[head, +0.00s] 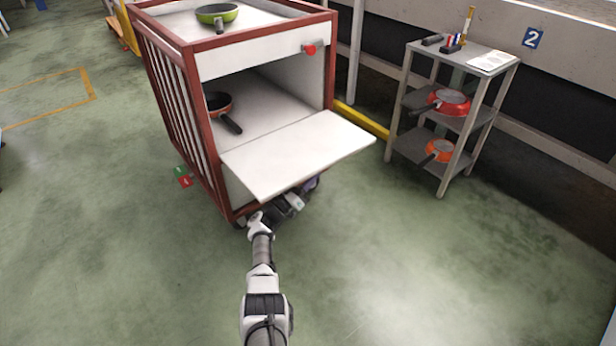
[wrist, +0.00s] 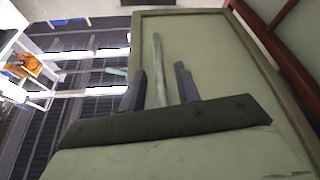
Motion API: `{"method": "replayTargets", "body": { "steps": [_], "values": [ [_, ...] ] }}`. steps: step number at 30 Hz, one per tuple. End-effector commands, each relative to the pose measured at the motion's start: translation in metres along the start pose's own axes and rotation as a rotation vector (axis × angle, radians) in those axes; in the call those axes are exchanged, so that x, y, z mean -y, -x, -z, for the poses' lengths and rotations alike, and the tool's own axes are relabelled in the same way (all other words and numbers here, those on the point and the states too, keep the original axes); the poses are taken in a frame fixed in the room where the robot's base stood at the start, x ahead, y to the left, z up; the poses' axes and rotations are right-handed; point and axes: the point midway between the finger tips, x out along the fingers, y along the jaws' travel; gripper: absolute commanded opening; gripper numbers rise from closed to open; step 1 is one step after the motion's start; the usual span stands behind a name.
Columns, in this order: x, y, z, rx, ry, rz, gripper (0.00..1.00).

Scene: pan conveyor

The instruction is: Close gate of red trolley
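The red trolley (head: 215,42) stands at the upper middle of the head view, with red frame bars and white panels. Its gate (head: 300,155) is folded down, sticking out roughly level from the front, and the lower compartment is open. My gripper is low at the trolley's front, under the gate, which partly hides it in the head view. In the wrist view my gripper (wrist: 160,82) shows two dark fingers apart with a thin pale bar behind the gap. A large pale panel (wrist: 215,50), apparently the gate's underside, fills the background; I cannot tell whether the fingers touch it.
A dark pan (head: 218,102) lies inside the compartment and a green pan (head: 217,14) on the trolley's top. A grey shelf (head: 480,60) with a red pan (head: 449,102) and an orange pan (head: 439,150) stands right. The floor in front is clear.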

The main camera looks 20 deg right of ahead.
Motion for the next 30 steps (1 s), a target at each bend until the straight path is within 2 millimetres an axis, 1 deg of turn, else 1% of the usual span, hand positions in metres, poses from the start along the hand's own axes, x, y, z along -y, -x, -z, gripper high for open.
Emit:
{"method": "replayTargets", "body": {
  "steps": [2,5,9,10,20,26,30],
  "values": [
    [0.000,0.000,0.000,0.000,0.000,0.000,0.32],
    [0.000,0.000,0.000,0.000,0.000,0.000,0.21],
    [0.000,0.001,0.000,0.000,0.000,0.000,0.02],
    [0.000,0.001,0.000,0.000,0.000,0.000,0.00],
    [0.000,0.000,0.001,0.000,0.002,0.001,0.00],
    [-0.003,-0.002,0.008,-0.001,0.026,0.009,0.00],
    [-0.007,-0.006,0.017,-0.001,0.059,0.023,0.00]
  ]
}}
